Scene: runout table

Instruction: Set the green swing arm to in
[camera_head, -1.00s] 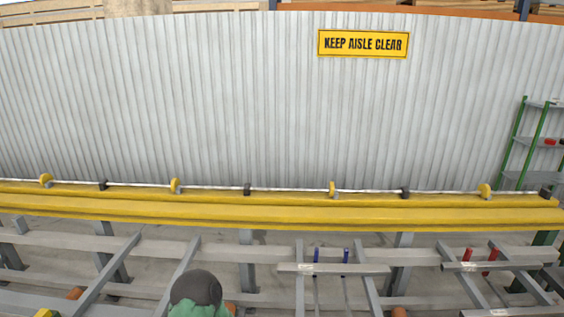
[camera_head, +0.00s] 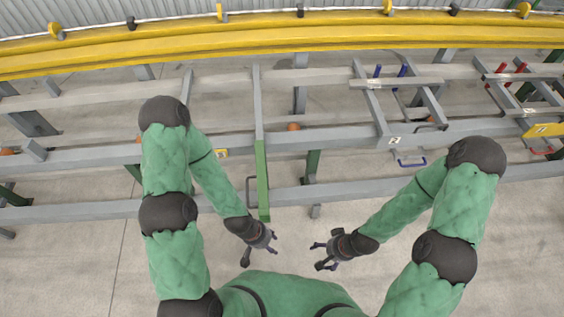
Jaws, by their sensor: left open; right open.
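The green swing arm (camera_head: 262,180) is a straight bar that sticks out from the table's front rail toward me, its free end past the lower rail. A dark loop handle (camera_head: 249,190) is on its left side. My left gripper (camera_head: 264,243) is open and empty, just below the arm's free end in the picture; I cannot tell whether they touch. My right gripper (camera_head: 325,252) is open and empty, to the right of the arm and apart from it.
The grey runout table (camera_head: 340,135) runs across the view, with a yellow beam (camera_head: 300,43) behind it. Blue-handled levers (camera_head: 402,71) and red-handled levers (camera_head: 520,67) stand at the right. A blue pull handle (camera_head: 411,163) hangs at the front. The floor before the table is clear.

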